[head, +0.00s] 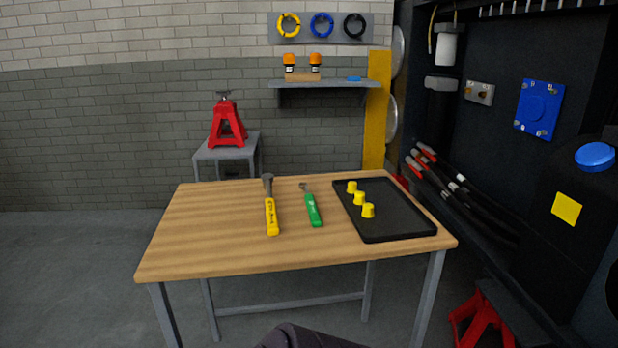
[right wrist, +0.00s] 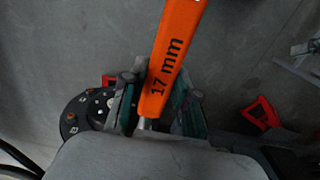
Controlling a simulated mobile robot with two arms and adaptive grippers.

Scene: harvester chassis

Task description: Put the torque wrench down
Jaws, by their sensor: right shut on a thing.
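In the right wrist view my right gripper (right wrist: 156,108) is shut on an orange-handled tool (right wrist: 172,52) marked "17 mm", which I take to be the torque wrench. Its handle runs up past the top edge of the view, and a short metal part shows between the fingers. The tool does not show in the head view. In the head view a yellow-handled tool (head: 271,215) and a green-handled tool (head: 312,208) lie apart on the wooden table (head: 215,240). My left gripper is in neither view.
A black tray (head: 400,215) with yellow caps (head: 360,198) takes up the table's right end. The table's left part and front strip are clear. The dark chassis stands at the right. In the right wrist view a round dark hub (right wrist: 85,118) is at the left.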

